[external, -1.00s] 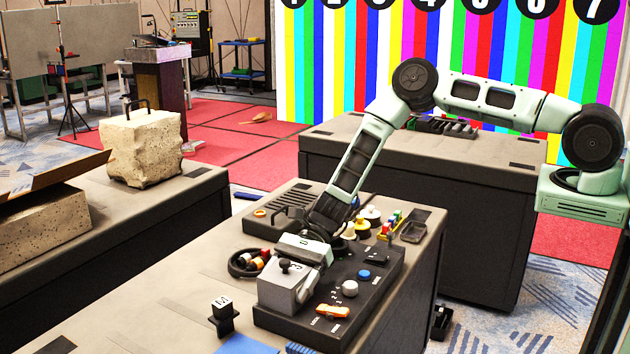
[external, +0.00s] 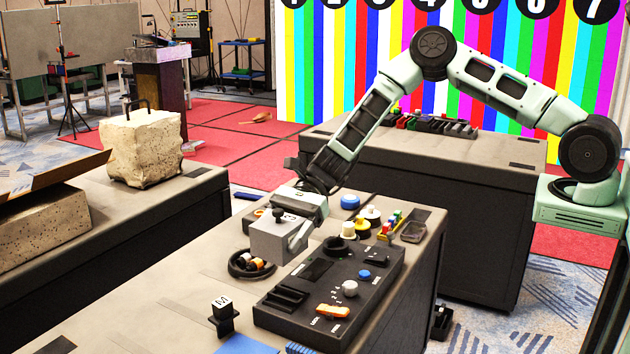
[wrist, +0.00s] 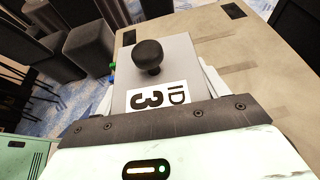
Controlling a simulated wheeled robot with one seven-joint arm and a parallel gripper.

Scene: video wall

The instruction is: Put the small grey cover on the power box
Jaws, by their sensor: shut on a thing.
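The small grey cover (external: 275,242) is a grey block with a black ball knob on top. My gripper (external: 292,226) is shut on it and holds it in the air, above and behind the near left end of a black control box (external: 320,288). In the wrist view the cover (wrist: 180,58) shows its knob and a white "ID 3" label between the fingers. The black box has an orange switch, a white knob, a blue button and open black slots at its left end. No label confirms that it is the power box.
A coiled black cable (external: 250,265) lies left of the box. A blue round piece (external: 350,202), white and yellow knobs (external: 369,217) and a small tray (external: 413,232) are behind. The bench's left front is mostly clear.

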